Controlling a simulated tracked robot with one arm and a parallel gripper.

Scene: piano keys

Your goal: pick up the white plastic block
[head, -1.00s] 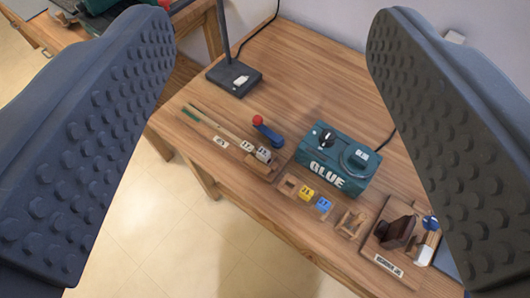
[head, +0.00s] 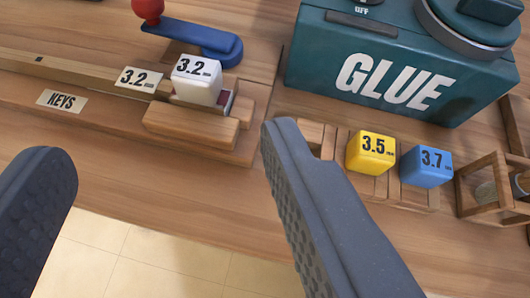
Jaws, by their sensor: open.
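The white plastic block (head: 197,80) is a small cube marked 3.2. It sits on a wooden holder (head: 190,124) at the right end of the long wooden key strip, near the front of the bench. My gripper (head: 170,150) is open and empty. Its two dark, studded fingers stand apart, lower in the picture than the block. The left finger is at the left edge and the right finger is right of the block. Neither finger appears to touch it.
A yellow block (head: 371,152) and a blue block (head: 426,166) sit in wooden slots to the right. The green glue machine (head: 400,62) stands behind them. A blue lever with a red knob (head: 195,38) is just behind the white block. A KEYS label (head: 62,101) lies left. Tiled floor shows in front.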

